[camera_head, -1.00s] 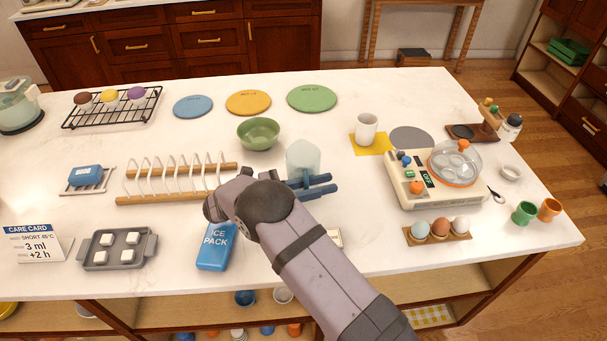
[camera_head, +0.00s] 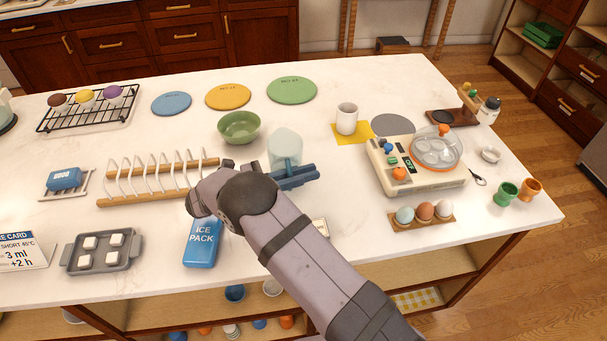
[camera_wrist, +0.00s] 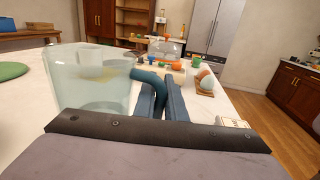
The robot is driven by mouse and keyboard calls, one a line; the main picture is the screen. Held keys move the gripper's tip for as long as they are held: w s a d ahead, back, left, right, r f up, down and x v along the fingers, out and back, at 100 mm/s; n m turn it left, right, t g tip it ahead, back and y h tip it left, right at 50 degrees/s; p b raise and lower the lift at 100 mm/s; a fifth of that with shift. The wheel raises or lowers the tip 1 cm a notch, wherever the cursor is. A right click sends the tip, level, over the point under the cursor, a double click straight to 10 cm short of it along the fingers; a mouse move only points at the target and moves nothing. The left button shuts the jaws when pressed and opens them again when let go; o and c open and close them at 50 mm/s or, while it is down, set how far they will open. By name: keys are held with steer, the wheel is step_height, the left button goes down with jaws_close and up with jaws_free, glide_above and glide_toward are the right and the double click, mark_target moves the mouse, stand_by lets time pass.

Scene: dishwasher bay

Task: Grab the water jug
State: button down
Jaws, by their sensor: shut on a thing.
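The water jug (camera_head: 285,146) is a clear, pale bluish vessel standing near the middle of the counter. In the wrist view the jug (camera_wrist: 92,85) fills the left side, with water inside and a dark blue handle on its right. My gripper (camera_head: 308,175) is at the jug's near side in the head view, its blue fingers close together. In the wrist view my gripper (camera_wrist: 162,100) is shut on the jug's handle, which runs between the fingers. The jug looks upright; its base is partly hidden by my gripper.
A dish rack (camera_head: 155,180) stands just left of my gripper, and a green bowl (camera_head: 239,127) is behind it. A blue ice pack (camera_head: 202,242) lies in front. An egg tray (camera_head: 421,217) and an incubator-like device (camera_head: 415,165) are to the right.

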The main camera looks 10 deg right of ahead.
step_height(320, 180, up, 9)
steer(key=b, duration=0.2)
stand_by(0.8)
steer(key=shift+r, duration=0.2)
steer(key=shift+w+f, duration=0.1)
